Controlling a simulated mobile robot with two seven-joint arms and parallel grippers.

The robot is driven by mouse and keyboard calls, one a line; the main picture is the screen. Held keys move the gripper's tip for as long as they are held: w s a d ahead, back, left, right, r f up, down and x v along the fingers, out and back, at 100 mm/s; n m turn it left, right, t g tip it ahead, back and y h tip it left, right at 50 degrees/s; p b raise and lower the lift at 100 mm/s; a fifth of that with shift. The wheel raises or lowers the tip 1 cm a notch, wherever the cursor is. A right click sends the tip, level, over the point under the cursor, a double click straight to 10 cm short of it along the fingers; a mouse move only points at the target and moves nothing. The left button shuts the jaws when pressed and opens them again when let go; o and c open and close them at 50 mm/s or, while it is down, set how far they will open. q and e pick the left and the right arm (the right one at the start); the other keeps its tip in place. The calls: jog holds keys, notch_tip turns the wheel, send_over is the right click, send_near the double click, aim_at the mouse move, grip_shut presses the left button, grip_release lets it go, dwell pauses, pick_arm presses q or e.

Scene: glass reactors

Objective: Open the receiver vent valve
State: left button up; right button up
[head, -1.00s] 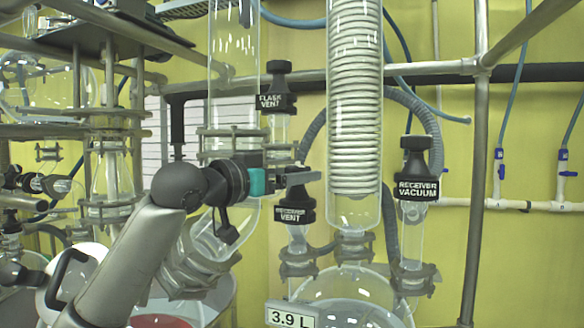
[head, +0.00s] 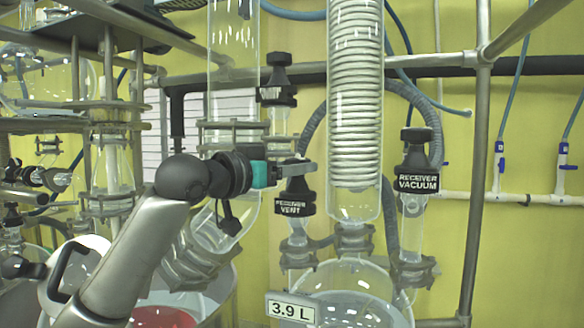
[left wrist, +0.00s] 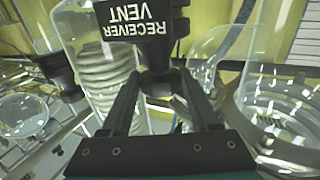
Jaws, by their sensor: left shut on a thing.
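The receiver vent valve (head: 294,204) is a black knob with a white-lettered label, on a glass neck left of the coiled glass column in the head view. Its label is turned a little to the left. My left gripper (head: 296,169) comes in from the left and is shut on the upper part of the knob. In the left wrist view, the same receiver vent valve (left wrist: 148,24) shows upside down at the top, with the finger tips at it and partly hidden by it. My right gripper is in neither view.
The receiver vacuum valve (head: 417,184) stands to the right, beyond the coiled glass column (head: 355,120). Another black valve (head: 277,95) is above and behind my gripper. A metal post (head: 477,200) stands at right.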

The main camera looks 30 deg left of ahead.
pick_arm(q)
jog(key=shift+c, duration=1)
jog(key=shift+d+n+y+p, duration=0.25)
jog(key=shift+n+y+p, duration=0.8)
jog(key=shift+y, duration=0.55)
jog(key=shift+d+n+y+p, duration=0.15)
jog(key=shift+n+y+p, duration=1)
jog(key=shift+y, duration=0.85)
jog(key=shift+f, duration=0.1)
jog(key=o, duration=1.4)
